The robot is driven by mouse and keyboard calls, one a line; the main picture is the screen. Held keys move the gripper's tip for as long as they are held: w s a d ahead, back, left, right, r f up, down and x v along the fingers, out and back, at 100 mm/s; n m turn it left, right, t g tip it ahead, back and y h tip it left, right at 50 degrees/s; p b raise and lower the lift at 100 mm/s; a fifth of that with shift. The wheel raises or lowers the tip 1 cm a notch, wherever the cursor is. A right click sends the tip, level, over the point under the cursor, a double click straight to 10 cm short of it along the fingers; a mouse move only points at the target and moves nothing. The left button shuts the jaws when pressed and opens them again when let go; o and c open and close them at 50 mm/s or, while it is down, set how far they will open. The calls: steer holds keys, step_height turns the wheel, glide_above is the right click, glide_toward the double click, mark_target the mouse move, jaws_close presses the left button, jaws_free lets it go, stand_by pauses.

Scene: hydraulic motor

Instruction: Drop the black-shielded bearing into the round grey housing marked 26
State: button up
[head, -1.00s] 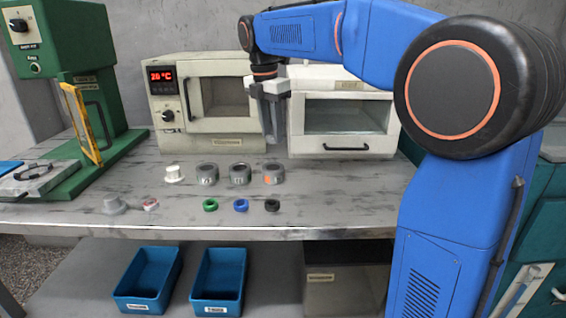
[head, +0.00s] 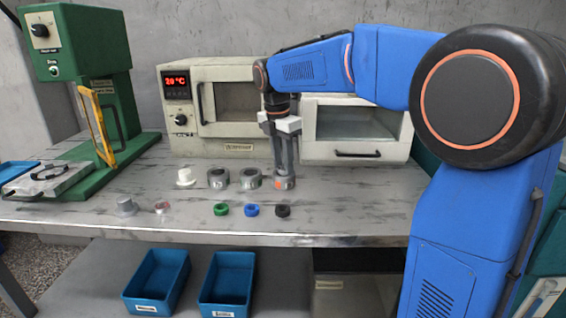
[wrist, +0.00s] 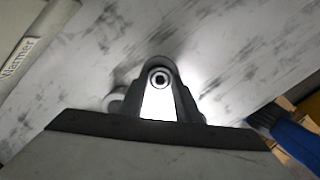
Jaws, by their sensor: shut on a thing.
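My gripper (head: 284,173) points straight down at the rightmost round grey housing (head: 284,183), which has an orange mark; its number is not readable. The fingertips overlap its top in the head view. In the wrist view my gripper (wrist: 160,82) is shut on a small ring with a pale rim and dark face, which looks like the black-shielded bearing (wrist: 160,77). The fingers hide it in the head view, and I cannot tell whether it touches the housing. Two more grey housings (head: 218,179) (head: 250,178) stand to the left.
Green (head: 221,209), blue (head: 252,210) and black (head: 283,211) rings lie in front. A white stepped piece (head: 185,177) stands left of the housings. A white oven (head: 238,137) and a warmer cabinet (head: 357,154) stand behind. Blue bins (head: 227,292) sit below the bench.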

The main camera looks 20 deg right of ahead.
mark_target(279, 170)
steer(key=shift+f, duration=0.4)
steer(key=shift+s+f, duration=0.15)
steer(key=shift+f, duration=0.15)
steer(key=o, duration=1.1)
steer(key=r, duration=0.4)
steer(key=a+r, duration=0.1)
steer(key=r, duration=0.8)
steer(key=shift+s+a+r, duration=0.15)
steer(key=shift+r, duration=0.05)
